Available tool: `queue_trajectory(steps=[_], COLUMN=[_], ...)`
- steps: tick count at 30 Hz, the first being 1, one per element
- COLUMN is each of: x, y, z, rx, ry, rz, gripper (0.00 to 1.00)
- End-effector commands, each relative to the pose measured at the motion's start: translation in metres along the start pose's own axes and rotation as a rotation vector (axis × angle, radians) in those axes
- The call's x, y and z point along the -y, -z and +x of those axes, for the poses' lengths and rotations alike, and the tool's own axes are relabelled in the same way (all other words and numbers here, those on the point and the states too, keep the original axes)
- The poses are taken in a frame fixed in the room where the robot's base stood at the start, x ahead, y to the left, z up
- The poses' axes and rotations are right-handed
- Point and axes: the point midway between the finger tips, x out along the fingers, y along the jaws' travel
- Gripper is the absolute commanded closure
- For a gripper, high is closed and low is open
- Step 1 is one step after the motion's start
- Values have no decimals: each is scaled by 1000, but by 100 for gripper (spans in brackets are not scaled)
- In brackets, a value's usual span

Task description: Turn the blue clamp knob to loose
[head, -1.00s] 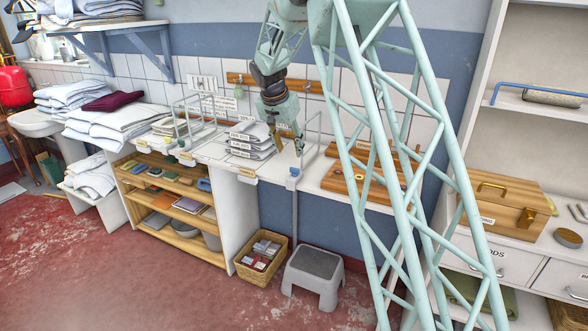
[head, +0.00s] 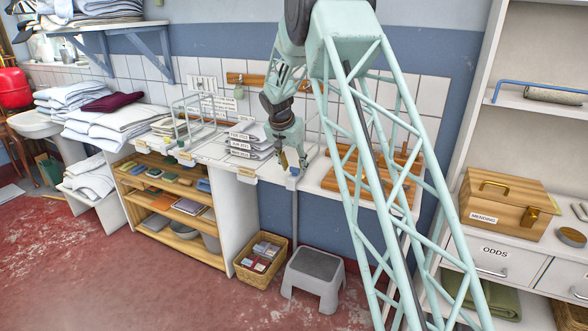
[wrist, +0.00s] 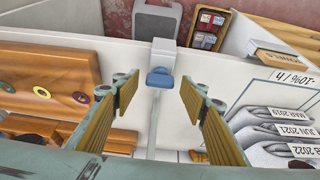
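The blue clamp knob (wrist: 159,78) sits on a pale grey clamp block at the counter's front edge. In the wrist view it lies just beyond and between the tips of my gripper (wrist: 159,96), whose two yellow-padded fingers are wide apart with nothing between them. The fingers do not appear to touch the knob. In the head view my gripper (head: 293,162) points down just above the counter edge, over the small blue knob (head: 294,172). Which way the knob is turned is too small to tell.
A wooden board (wrist: 45,85) with coloured discs lies on one side of the clamp, and labelled folded linen stacks (wrist: 275,120) on the other. A grey step stool (head: 315,275) and a basket (head: 262,258) stand on the floor below. A wire rack stands farther left.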

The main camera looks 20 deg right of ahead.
Motion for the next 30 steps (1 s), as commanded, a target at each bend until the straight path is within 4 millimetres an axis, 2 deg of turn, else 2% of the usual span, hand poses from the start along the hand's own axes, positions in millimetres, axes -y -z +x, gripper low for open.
queue_trajectory(steps=[12,20,30], x=[0,0,0], y=[0,0,0], z=[3,3,3], rx=[0,0,1], ry=[0,0,5], rz=[0,0,-13], gripper=[60,84,85])
